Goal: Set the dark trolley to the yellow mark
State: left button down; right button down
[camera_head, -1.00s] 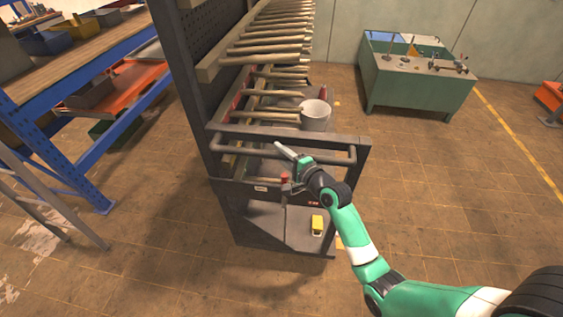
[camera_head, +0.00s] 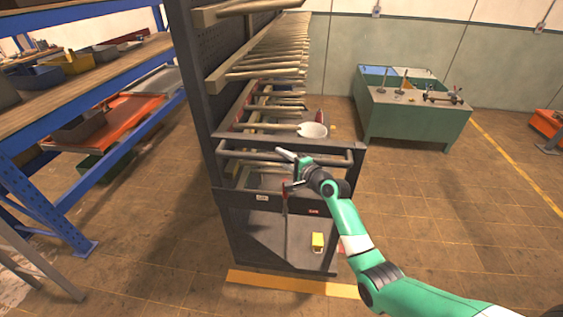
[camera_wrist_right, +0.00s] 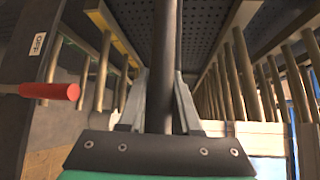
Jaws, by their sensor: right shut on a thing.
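The dark trolley (camera_head: 275,228) stands upright in the middle of the head view, with rows of wooden handles and a white bucket (camera_head: 312,130) on it. The yellow mark (camera_head: 290,284) shows as a floor strip along the trolley's near side; the trolley's bottom edge is just behind it. Any part of the mark under the trolley is hidden. My right gripper (camera_head: 290,156) is shut on the trolley's handle bar (camera_head: 250,157). In the right wrist view the dark bar (camera_wrist_right: 164,60) runs between its fingers. My left gripper is not in view.
A blue shelf rack (camera_head: 40,190) with bins stands at the left, with a grey ladder-like frame (camera_head: 35,262) near it. A green workbench (camera_head: 415,115) stands at the back right. The floor right of the trolley is open. A yellow floor line (camera_head: 510,160) runs along the far right.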

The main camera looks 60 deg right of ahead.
jog(key=shift+d+r, duration=0.15)
jog(key=shift+r, duration=0.35)
jog(key=c, duration=0.7)
grip_release()
jog(key=shift+c, duration=0.2)
jog(key=shift+o, duration=0.7)
jog(key=shift+f, duration=0.25)
jog(key=p+v, duration=0.1)
jog(key=v, duration=1)
jog(key=shift+s+p, duration=0.25)
jog(key=shift+p, duration=0.15)
